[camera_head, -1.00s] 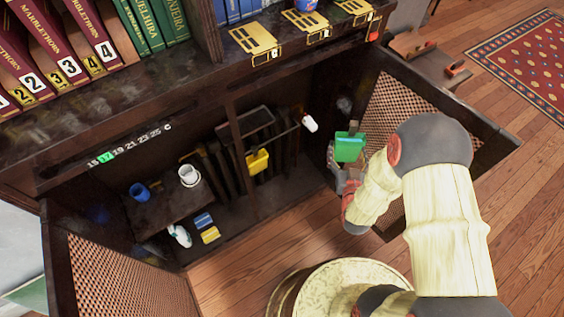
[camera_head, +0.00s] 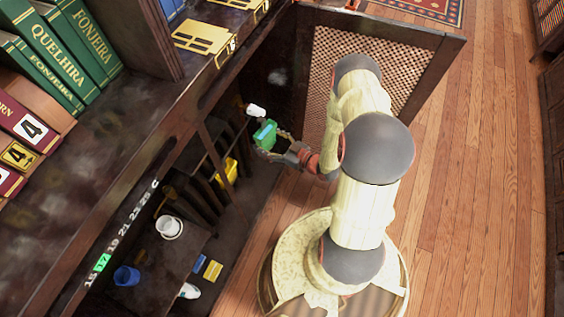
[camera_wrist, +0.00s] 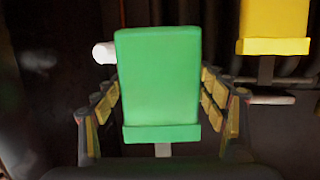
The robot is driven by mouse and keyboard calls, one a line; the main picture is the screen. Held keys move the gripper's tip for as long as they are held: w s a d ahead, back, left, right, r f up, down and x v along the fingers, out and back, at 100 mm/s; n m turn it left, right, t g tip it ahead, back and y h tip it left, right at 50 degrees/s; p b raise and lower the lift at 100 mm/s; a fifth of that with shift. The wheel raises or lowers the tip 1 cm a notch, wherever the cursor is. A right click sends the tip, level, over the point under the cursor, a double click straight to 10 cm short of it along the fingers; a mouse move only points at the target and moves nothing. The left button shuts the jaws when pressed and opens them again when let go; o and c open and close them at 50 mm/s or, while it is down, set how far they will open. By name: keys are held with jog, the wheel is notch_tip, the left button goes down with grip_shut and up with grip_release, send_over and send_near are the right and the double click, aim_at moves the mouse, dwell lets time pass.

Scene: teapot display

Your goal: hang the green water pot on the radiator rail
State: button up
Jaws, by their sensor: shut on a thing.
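My gripper (camera_head: 268,143) is shut on the green water pot (camera_head: 265,132) and holds it inside the open cabinet. In the wrist view the green pot (camera_wrist: 158,80) fills the middle, between both fingers. A yellow pot (camera_head: 228,172) hangs at the dark radiator (camera_head: 192,185); it also shows at the upper right of the wrist view (camera_wrist: 274,25). The green pot is to the right of and above the yellow one in the head view. The rail is dark and hard to make out, and I cannot tell whether the green pot touches it.
A white knob (camera_head: 256,111) is close beside the green pot. An open mesh door (camera_head: 400,60) stands behind my arm. A low shelf holds a white cup (camera_head: 169,227) and a blue cup (camera_head: 127,275). Wooden floor (camera_head: 470,200) is free to the right.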

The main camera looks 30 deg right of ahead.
jog(key=s+d+f+n+g+y+b, duration=0.2)
jog(key=s+d+f+y, duration=0.1)
jog(key=s+f, duration=0.45)
send_near(237, 145)
jog(key=shift+r+x, duration=0.4)
jog(key=shift+x, duration=1.6)
jog(key=shift+a+f+b, duration=0.15)
jog(key=shift+f+b, duration=0.2)
jog(key=shift+b, duration=0.75)
jog(key=o, duration=1)
jog(key=shift+s, duration=0.1)
jog(key=shift+c, duration=0.2)
